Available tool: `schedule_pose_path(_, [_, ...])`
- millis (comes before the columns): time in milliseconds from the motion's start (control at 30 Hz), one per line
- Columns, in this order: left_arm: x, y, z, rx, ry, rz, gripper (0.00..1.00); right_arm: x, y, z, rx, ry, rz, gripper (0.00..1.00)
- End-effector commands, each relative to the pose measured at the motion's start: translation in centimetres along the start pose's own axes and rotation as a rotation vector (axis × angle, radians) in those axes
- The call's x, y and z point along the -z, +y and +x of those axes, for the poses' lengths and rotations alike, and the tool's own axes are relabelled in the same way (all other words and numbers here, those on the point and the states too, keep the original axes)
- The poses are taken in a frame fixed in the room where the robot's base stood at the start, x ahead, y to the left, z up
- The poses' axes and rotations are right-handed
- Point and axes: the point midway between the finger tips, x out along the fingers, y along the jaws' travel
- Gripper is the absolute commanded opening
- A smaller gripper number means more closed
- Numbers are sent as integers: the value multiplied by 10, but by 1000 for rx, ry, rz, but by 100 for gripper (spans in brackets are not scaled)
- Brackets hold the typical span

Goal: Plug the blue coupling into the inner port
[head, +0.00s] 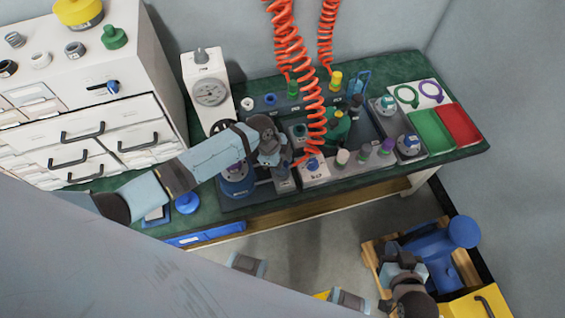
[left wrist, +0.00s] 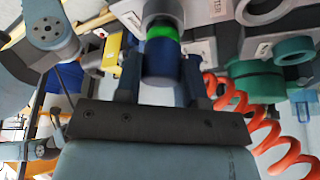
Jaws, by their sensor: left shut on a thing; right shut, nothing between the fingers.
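My left gripper (head: 285,165) reaches over the workbench from the left in the head view. In the left wrist view its two fingers (left wrist: 163,85) are shut on a blue coupling (left wrist: 163,72). A bright green ring shows at the coupling's far end, in front of a grey fitting. I cannot tell whether the coupling is seated in a port. In the head view the gripper hides most of it. A small block with a blue top (head: 312,163) stands just right of the gripper. My right gripper (head: 402,262) is shut and empty, low at the right, off the bench.
Red coiled hoses (head: 284,35) hang over the bench beside my left gripper. Several capped fittings (head: 364,151) stand along the front edge. Green (head: 431,131) and red (head: 459,123) trays lie at the right. A dial gauge (head: 209,92) stands behind my arm.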

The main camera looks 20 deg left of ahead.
Motion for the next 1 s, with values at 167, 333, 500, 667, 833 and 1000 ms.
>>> schedule_pose_path(167, [-2,3,5,-7,0,-3,11,-1,0,1,0,0,0,0])
schedule_pose_path(333, [-2,4,6,-9,0,-4,48,-1,0,1,0,0,0,0])
schedule_pose_path(500, [-3,6,8,-11,0,-5,66,-1,0,1,0,0,0,0])
schedule_pose_path(667, [-3,7,9,-13,0,-7,66,-2,0,1,0,0,0,0])
schedule_pose_path(833, [-4,6,-1,-12,-1,-7,66,-1,0,0,1,-9,5,0])
schedule_pose_path(1000, [-3,3,-36,-4,-3,-3,66,2,0,-2,1,-5,3,0])
